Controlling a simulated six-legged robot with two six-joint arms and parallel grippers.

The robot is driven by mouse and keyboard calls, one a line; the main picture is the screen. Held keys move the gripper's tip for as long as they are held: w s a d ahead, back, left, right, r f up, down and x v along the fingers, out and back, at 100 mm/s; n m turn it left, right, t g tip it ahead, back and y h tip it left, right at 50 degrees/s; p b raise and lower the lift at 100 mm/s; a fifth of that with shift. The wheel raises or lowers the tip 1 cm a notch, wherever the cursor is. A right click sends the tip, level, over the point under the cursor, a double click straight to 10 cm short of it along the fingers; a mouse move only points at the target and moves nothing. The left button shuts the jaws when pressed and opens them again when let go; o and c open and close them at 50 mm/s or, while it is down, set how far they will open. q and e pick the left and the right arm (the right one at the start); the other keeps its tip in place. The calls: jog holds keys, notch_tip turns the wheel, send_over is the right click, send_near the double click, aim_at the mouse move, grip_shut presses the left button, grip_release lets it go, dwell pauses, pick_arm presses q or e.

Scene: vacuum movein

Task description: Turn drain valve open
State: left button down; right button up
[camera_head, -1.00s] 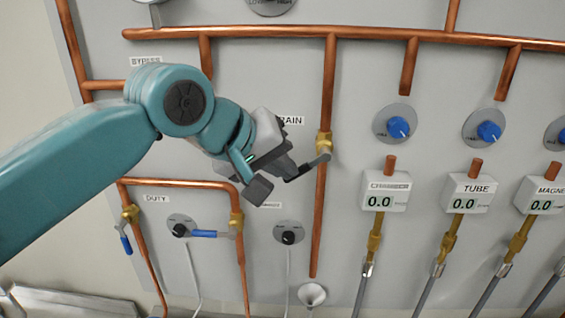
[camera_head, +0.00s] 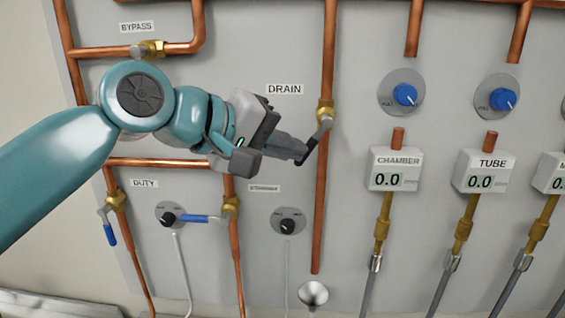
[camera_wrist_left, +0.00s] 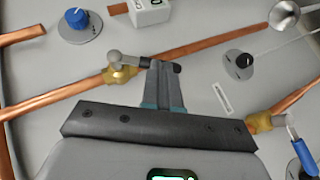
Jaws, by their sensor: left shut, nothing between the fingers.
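The drain valve (camera_head: 326,110) is a brass body on the vertical copper pipe, just right of the DRAIN label (camera_head: 285,89). Its grey lever (camera_head: 323,128) slants down and left from the valve, at an angle to the pipe, and ends in a dark grip. My left gripper (camera_head: 303,154) is shut and empty, its fingertips at the lever's lower part from the left. In the left wrist view the closed fingers (camera_wrist_left: 162,75) reach the lever (camera_wrist_left: 130,60), with its black end showing just past them; the fingertips partly cover it. My right gripper is out of view.
The bypass valve (camera_head: 150,48) is at upper left. A black knob (camera_head: 288,226) and a funnel (camera_head: 313,293) are below. CHAMBER (camera_head: 394,168) and TUBE (camera_head: 485,172) gauges are at right.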

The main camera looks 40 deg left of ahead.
pick_arm(q)
jog(key=shift+w+d+f+n+t+h+b, duration=0.2)
jog(key=shift+d+f+n+t+h+b, duration=0.4)
jog(key=shift+b, duration=1.35)
jog(key=shift+w+d+f+n+t+h+b, duration=0.1)
jog(key=shift+w+f+n+t+h+b, duration=0.5)
jog(key=shift+b, duration=1.4)
jog(key=shift+s+d+f+n+t+h+b, duration=0.25)
jog(key=shift+t+b, duration=0.65)
jog(key=shift+b, duration=1.05)
jog(key=shift+w+d+r, duration=0.1)
jog(key=shift+r, duration=0.15)
